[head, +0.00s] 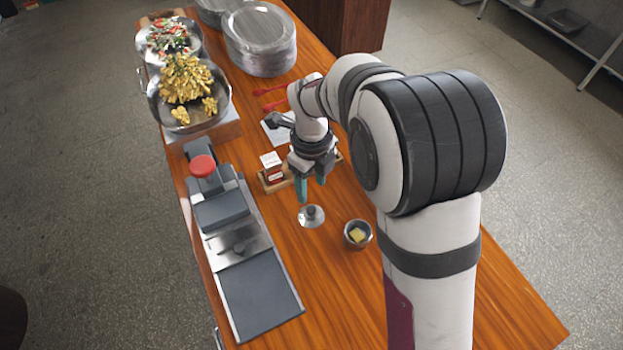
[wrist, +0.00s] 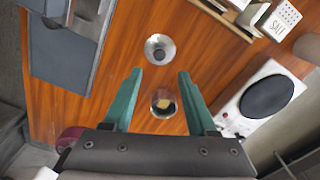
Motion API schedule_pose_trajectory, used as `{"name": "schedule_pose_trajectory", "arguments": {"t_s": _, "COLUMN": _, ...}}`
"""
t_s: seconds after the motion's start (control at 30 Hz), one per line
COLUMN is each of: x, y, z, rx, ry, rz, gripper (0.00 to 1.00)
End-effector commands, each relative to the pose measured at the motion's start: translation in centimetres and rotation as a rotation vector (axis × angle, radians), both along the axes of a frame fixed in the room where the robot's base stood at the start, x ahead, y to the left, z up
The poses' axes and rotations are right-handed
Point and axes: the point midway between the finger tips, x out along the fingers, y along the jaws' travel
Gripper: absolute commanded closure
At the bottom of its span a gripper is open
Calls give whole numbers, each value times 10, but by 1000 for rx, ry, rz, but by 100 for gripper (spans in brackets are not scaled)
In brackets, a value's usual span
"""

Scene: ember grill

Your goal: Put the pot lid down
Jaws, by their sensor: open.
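The pot lid (head: 311,216) is a small silver disc with a dark knob. It appears to lie flat on the wooden table, knob up, left of the small pot (head: 357,234), which is uncovered and has something yellow inside. The wrist view shows the lid (wrist: 160,49) apart from the pot (wrist: 163,103). My gripper (head: 311,189) has teal fingers pointing down above the table, just behind the lid in the head view. The fingers (wrist: 159,73) are spread and nothing is held between them; the lid shows past their tips.
A salt box (head: 271,165) sits in a wooden tray behind my gripper. Pans of food (head: 190,90) and stacked plates (head: 260,40) are at the back. The table (head: 330,285) in front of the lid is clear.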

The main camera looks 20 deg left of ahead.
Motion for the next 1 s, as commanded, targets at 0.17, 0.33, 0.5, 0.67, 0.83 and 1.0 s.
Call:
{"name": "schedule_pose_trajectory", "arguments": {"t_s": 0.17, "x": 0, "y": 0, "z": 20, "rx": 0, "ry": 0, "rz": 0, "gripper": 42}}
{"name": "schedule_pose_trajectory", "arguments": {"t_s": 0.33, "x": -3, "y": -13, "z": 32, "rx": 5, "ry": 1, "rz": 53, "gripper": 42}}
{"name": "schedule_pose_trajectory", "arguments": {"t_s": 0.5, "x": -60, "y": -114, "z": 96, "rx": 56, "ry": 7, "rz": 542, "gripper": 42}}
{"name": "schedule_pose_trajectory", "arguments": {"t_s": 0.67, "x": -152, "y": -177, "z": 117, "rx": 118, "ry": -37, "rz": 1094, "gripper": 42}}
{"name": "schedule_pose_trajectory", "arguments": {"t_s": 0.83, "x": -205, "y": -191, "z": 109, "rx": 142, "ry": -91, "rz": 1420, "gripper": 42}}
{"name": "schedule_pose_trajectory", "arguments": {"t_s": 1.0, "x": -212, "y": -192, "z": 107, "rx": 146, "ry": -100, "rz": 1476, "gripper": 42}}
